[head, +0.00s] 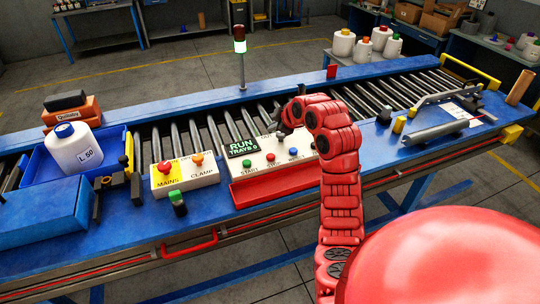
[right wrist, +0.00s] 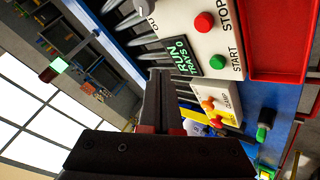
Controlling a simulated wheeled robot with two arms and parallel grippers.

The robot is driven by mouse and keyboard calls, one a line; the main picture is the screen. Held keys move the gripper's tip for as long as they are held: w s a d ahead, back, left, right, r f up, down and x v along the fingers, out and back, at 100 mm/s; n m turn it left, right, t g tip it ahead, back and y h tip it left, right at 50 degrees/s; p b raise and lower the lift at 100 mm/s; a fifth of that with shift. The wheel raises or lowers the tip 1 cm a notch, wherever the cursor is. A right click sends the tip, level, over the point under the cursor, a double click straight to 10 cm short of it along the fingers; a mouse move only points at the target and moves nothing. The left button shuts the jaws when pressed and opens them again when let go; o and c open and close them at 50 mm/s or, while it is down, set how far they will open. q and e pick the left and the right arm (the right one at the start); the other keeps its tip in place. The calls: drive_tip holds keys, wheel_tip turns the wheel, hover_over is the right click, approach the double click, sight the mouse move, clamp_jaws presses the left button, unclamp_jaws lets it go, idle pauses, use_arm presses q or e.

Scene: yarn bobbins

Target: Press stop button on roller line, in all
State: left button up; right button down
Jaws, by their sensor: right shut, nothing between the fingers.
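The white control box (head: 262,174) stands on the blue roller line with a green-lit display (head: 240,147) reading RUN, TRAYS 0. It carries a green START button (head: 247,162), a red STOP button (head: 270,157) and a blue button (head: 293,152). The STOP button (right wrist: 205,21) also shows in the right wrist view, above the START button (right wrist: 218,62). My right gripper (head: 281,131) is above the back of the box, beyond the STOP button in the head view. Its fingers (right wrist: 160,76) are shut and empty, apart from the button. My left gripper is not in view.
Left of the box is a MAINS and CLAMP box (head: 185,174) with a red knob. A signal post (head: 240,50) glows green behind the line. A red tray (head: 275,185) lies before the control box. A white L 50 container (head: 78,150) sits further left.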

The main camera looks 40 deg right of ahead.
drive_tip(key=shift+f, duration=0.15)
drive_tip(key=b, duration=0.1)
hover_over(273, 157)
wheel_tip(273, 157, down, 7)
drive_tip(key=shift+f, duration=0.1)
drive_tip(key=shift+f+b, duration=0.6)
drive_tip(key=shift+f, duration=0.05)
idle(1.5)
drive_tip(key=shift+f+b, duration=0.4)
drive_tip(key=shift+b, duration=0.25)
